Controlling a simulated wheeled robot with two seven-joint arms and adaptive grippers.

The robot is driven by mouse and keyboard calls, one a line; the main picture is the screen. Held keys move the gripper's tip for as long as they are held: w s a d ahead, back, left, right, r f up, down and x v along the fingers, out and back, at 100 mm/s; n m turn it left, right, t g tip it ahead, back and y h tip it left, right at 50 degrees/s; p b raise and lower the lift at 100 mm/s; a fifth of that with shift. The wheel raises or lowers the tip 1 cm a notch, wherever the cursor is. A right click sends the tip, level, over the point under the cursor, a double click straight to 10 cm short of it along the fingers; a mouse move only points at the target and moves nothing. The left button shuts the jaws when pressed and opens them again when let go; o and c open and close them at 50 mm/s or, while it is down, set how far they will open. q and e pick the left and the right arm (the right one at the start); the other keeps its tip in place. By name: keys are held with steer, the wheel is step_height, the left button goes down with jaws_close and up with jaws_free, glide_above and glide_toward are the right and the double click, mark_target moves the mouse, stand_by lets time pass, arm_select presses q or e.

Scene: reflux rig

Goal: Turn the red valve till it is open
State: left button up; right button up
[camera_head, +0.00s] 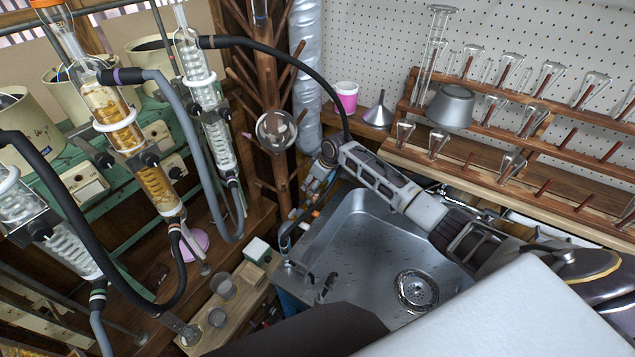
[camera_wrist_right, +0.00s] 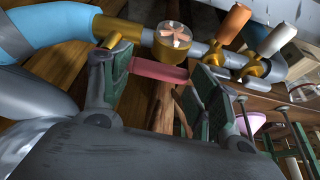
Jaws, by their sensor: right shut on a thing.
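The red valve handle (camera_wrist_right: 160,76) shows in the right wrist view as a short red bar below a brass valve on a grey pipe. It lies between the green-padded fingers of my right gripper (camera_wrist_right: 154,80), which is shut on it. In the head view my right gripper (camera_head: 328,160) reaches left over the sink's back corner to the pipework, and the red handle cannot be made out there. My left gripper is not in view.
Orange (camera_wrist_right: 233,24) and white (camera_wrist_right: 278,40) valve handles sit close beside the red one. A metal sink (camera_head: 375,240) lies below my right arm. Glass condensers (camera_head: 205,95) and dark hoses stand at left. A wooden rack (camera_head: 480,120) holds glassware at right.

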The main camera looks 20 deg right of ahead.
steer(key=o, duration=1.4)
steer(key=shift+w, duration=0.1)
steer(key=shift+o, duration=0.2)
steer(key=shift+r, duration=0.1)
steer(key=v, duration=1.1)
steer(key=shift+s+r, duration=0.2)
steer(key=shift+r, duration=0.1)
steer(key=shift+d, duration=0.1)
steer(key=shift+s+f, duration=0.1)
